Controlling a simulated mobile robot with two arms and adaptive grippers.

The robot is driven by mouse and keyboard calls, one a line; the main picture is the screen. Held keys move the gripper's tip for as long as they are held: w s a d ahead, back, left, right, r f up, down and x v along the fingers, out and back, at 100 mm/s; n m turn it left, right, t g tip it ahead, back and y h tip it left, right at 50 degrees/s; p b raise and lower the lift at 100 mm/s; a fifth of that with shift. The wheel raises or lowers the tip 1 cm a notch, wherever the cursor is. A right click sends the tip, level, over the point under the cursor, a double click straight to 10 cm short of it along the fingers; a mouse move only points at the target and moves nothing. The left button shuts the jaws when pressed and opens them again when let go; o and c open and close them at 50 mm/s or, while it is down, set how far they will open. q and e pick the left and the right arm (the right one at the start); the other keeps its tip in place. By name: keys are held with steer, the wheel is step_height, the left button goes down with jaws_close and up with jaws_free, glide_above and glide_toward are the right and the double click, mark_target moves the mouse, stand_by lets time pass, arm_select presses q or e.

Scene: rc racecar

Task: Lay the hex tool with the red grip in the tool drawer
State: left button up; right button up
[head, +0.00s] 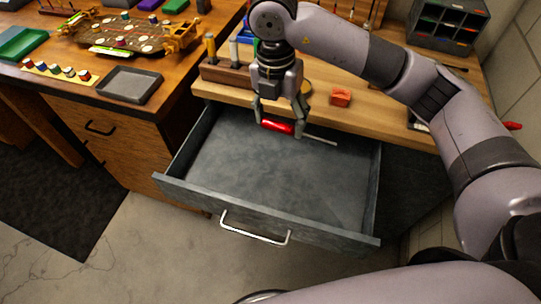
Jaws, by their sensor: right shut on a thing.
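The hex tool with the red grip (278,126) is held crosswise in my right gripper (279,124), which is shut on its red handle. Its thin metal shaft (321,140) points to the right. The tool drawer (270,182) is pulled open, grey inside, and its visible floor looks empty. My right gripper and the tool appear over the rear part of the drawer, near the bench edge; the exact height above the floor cannot be told. My left gripper is not in view.
The drawer's front panel with a silver handle (254,236) faces me. A wooden block with several tools (226,74) and an orange-red block (341,97) stand on the bench behind. A grey tray (129,85) lies on the left bench. A dark organiser (448,27) is at back right.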

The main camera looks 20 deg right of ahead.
steer(key=shift+s+a+f, duration=0.4)
steer(key=shift+a+f, duration=0.15)
steer(key=shift+f, duration=0.15)
glide_above(275, 180)
step_height(275, 180, down, 14)
steer(key=shift+w+r+p, duration=0.1)
steer(key=shift+r+p, duration=0.05)
steer(key=shift+p, duration=0.2)
step_height(275, 180, down, 5)
steer(key=shift+f, duration=0.1)
steer(key=shift+f, duration=0.2)
steer(key=o, duration=1.2)
steer(key=shift+c, duration=0.2)
steer(key=shift+r, duration=0.15)
